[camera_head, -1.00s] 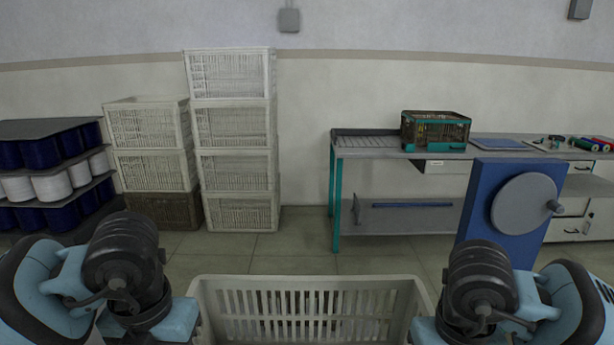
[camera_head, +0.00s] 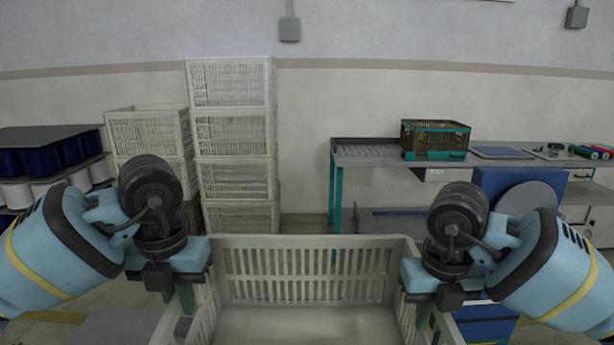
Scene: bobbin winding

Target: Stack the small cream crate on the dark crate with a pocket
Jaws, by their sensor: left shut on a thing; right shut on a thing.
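A cream slatted crate (camera_head: 310,272) is upright and close in front of me, cut off by the bottom edge. Its bare floor shows, with nothing in the visible part. My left gripper (camera_head: 187,300) is shut on its left side wall, and my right gripper (camera_head: 424,315) is shut on its right side wall. The fingertips are partly hidden by the walls. A dark brown crate (camera_head: 193,213) is at the bottom of the shorter stack at the left. My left arm hides most of it, and I see no pocket on it.
A tall stack of white crates (camera_head: 235,130) stands by the wall, beside a shorter cream stack (camera_head: 150,132). A rack of spools (camera_head: 50,160) is at far left. A bench (camera_head: 365,155) with a green-edged basket (camera_head: 435,140) and a blue panel with a grey disc (camera_head: 530,203) are right.

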